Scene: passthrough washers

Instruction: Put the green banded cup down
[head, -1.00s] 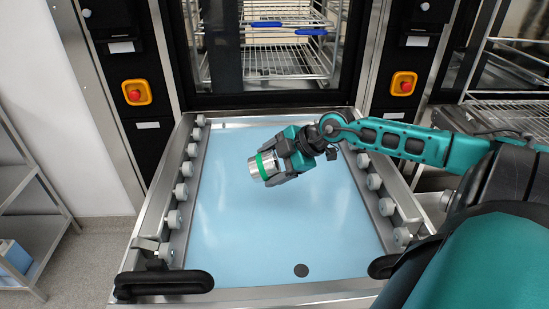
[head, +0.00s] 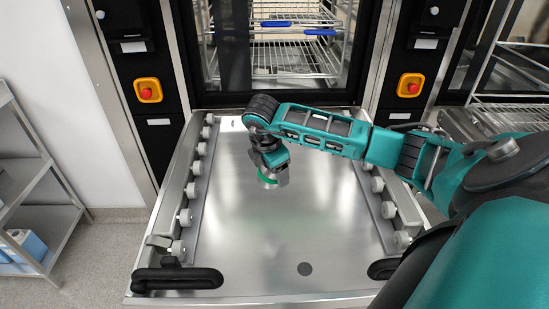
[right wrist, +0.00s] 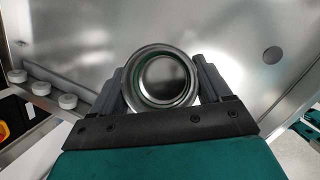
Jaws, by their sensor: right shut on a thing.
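The green banded cup (head: 267,180) is a metal cup with a green band, held over the metal loading table (head: 320,240) in the head view. My right gripper (head: 270,172) points down and is shut on the cup's sides. In the right wrist view the cup (right wrist: 161,80) shows its round metal top between the two fingers of my right gripper (right wrist: 163,88). I cannot tell whether the cup's base touches the table. My left gripper is in neither view.
White rollers (head: 186,217) line both sides of the table. A black handle (head: 178,278) is at the front left. The washer chamber with wire racks (head: 290,60) is behind. Much of the table is clear.

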